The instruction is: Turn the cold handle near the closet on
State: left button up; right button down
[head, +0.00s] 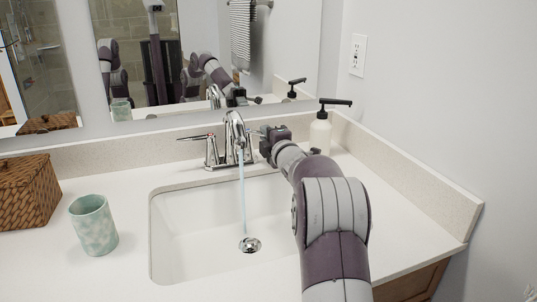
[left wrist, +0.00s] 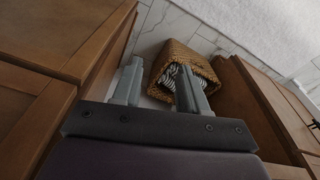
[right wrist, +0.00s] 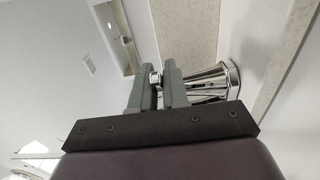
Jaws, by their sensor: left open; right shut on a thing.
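The chrome faucet (head: 236,128) stands behind the white sink (head: 185,235), and a stream of water (head: 242,195) runs from its spout to the drain. Its left handle (head: 194,138) points left. My right gripper (head: 261,138) is at the faucet's right handle, shut on it; the gripper hides much of that handle. In the right wrist view the chrome handle tip (right wrist: 155,77) shows between the fingers, with its flared chrome base (right wrist: 212,82) beside them. My left gripper (left wrist: 160,75) is open and empty, low between wooden cabinets. No closet is identifiable in view.
A soap dispenser (head: 320,130) stands just right of my right gripper. A green cup (head: 93,224) and a woven box (head: 28,190) are on the left counter. A mirror (head: 285,50) hangs behind. In the left wrist view, a wicker basket (left wrist: 174,56) sits beyond my open fingers.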

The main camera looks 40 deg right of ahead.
jog(key=h+b, duration=0.1)
jog(key=b, duration=0.1)
jog(key=f+m+b, duration=0.1)
jog(key=b, duration=0.1)
jog(key=shift+s+a+g+h+b, duration=0.15)
jog(key=shift+a+g+h+b, duration=0.15)
jog(key=shift+g+h, duration=0.1)
jog(key=shift+a+r+m+h+b, duration=0.1)
jog(key=shift+r+m+h+b, duration=0.25)
jog(key=shift+b, duration=0.35)
pick_arm(q)
notch_tip(320, 180, down, 8)
jog(key=shift+r, duration=0.15)
pick_arm(e)
jog(key=shift+r, duration=0.1)
jog(key=c, duration=1.2)
grip_release()
jog(key=shift+s, duration=0.15)
jog(key=v, duration=1.2)
jog(key=shift+s+a+r, duration=0.1)
jog(key=shift+s+a, duration=0.05)
jog(key=shift+s, duration=0.1)
